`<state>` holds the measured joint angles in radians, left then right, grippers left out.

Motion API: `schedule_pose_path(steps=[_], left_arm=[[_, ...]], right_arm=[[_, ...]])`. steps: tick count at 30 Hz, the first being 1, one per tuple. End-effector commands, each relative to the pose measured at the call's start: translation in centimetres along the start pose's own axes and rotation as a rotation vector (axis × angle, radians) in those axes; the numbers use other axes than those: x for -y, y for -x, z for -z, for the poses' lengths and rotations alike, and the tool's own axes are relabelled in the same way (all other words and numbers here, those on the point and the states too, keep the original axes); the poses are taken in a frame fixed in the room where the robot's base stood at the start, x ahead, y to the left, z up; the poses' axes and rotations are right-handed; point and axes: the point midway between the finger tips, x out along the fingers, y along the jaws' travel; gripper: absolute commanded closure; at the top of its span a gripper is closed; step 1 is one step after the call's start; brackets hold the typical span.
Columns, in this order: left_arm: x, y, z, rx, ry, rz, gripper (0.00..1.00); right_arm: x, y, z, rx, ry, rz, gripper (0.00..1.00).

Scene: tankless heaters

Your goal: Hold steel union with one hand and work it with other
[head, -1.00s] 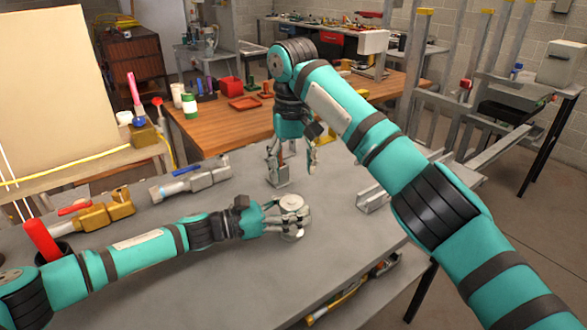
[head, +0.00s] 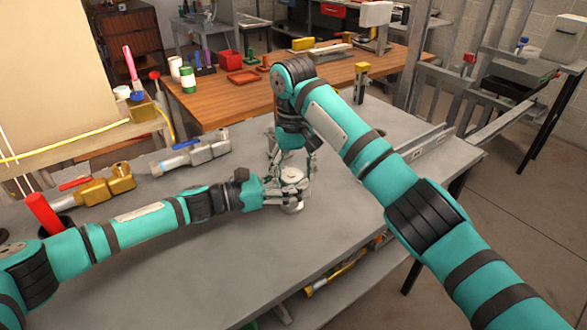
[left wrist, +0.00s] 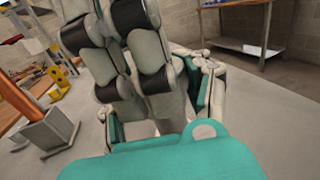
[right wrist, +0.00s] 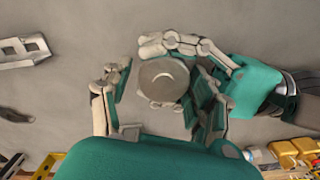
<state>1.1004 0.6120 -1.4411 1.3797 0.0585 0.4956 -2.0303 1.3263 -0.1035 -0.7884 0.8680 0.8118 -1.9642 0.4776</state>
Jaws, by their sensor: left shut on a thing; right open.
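The steel union (head: 292,175) is a round grey fitting standing on the grey workbench, partly covered by my grippers. In the right wrist view the union (right wrist: 163,80) shows its round top face from above. My left gripper (head: 277,194) is shut on the union from its left side. My right gripper (head: 293,168) points down over the union and is open. Its fingers (right wrist: 160,108) stand apart on either side of the union in the right wrist view. Whether they touch it cannot be told. Large pale finger parts fill the middle of the left wrist view, hiding the union there.
A red-handled tool (head: 42,215) stands at front left. A grey metal channel (head: 425,145) lies at right. The front of the bench is clear.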

Motion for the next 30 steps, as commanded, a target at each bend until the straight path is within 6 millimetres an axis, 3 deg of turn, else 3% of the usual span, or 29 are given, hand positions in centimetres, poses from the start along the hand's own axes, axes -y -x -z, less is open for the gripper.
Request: schedule_pose_path(steps=[2,13,22,30], left_arm=[[-0.04,0.03,0.03,-0.001,0.0,-0.001,1.0],[-0.08,0.09,0.04,-0.001,0.001,-0.002,1.0],[-0.17,0.17,0.07,-0.002,0.001,-0.004,1.0],[-0.32,0.28,0.12,-0.003,0.0,-0.008,1.0]], right_arm=[[-0.01,0.0,0.0,0.0,0.0,0.0,0.43],[-0.21,-0.01,0.03,0.001,-0.004,-0.003,0.9],[-0.33,-0.03,0.09,0.004,0.266,-0.005,0.89],[-0.44,-0.06,0.06,0.006,0.292,-0.007,0.89]])
